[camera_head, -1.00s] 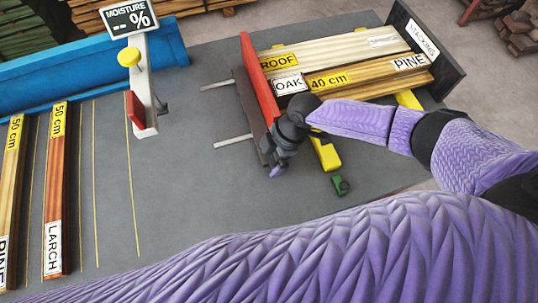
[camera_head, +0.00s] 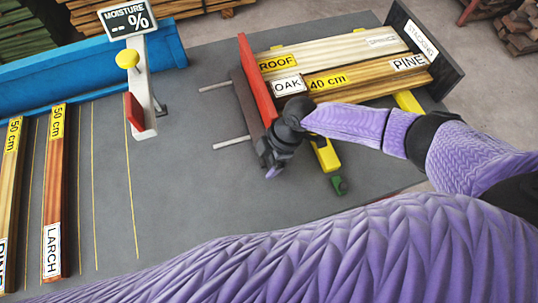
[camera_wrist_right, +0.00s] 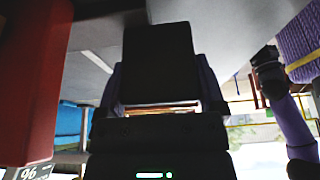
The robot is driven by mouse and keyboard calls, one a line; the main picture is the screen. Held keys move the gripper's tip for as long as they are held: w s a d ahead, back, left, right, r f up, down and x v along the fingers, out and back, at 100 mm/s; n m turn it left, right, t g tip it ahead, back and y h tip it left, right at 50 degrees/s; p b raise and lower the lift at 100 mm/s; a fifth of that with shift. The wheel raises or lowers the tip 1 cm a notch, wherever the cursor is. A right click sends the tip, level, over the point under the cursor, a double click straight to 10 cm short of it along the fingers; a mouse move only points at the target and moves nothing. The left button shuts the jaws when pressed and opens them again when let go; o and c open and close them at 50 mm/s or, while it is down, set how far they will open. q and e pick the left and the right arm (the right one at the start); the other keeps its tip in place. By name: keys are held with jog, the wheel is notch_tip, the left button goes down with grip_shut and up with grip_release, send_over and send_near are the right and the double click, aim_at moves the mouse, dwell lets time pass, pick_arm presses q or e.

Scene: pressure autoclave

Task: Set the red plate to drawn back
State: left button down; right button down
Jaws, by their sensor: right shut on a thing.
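The red plate (camera_head: 256,78) stands on edge at the left ends of the boards, close against or touching them; I cannot tell which. It also fills the left side of the right wrist view (camera_wrist_right: 32,75). A dark bar (camera_head: 243,92) runs along its left side. My right gripper (camera_head: 272,168) is at the near end of the plate and bar. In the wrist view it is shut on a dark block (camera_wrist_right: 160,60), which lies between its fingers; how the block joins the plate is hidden. My left gripper is not in view.
Two pale metal rods (camera_head: 215,87) stick out left of the bar over clear grey table. Several labelled boards (camera_head: 330,55) lie between the plate and a dark stacking wall (camera_head: 425,50). A yellow block (camera_head: 326,155) and green piece (camera_head: 338,185) are near my gripper. A moisture stand (camera_head: 140,80) is left.

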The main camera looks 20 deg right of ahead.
jog(key=a, duration=0.9)
jog(key=shift+s+a+b, duration=0.15)
jog(key=shift+a+b, duration=0.15)
jog(key=shift+a, duration=0.5)
grip_release()
jog(key=shift+a, duration=0.15)
jog(key=p+v, duration=0.3)
jog(key=v, duration=0.7)
jog(key=shift+s+f, duration=0.1)
jog(key=shift+s, duration=0.05)
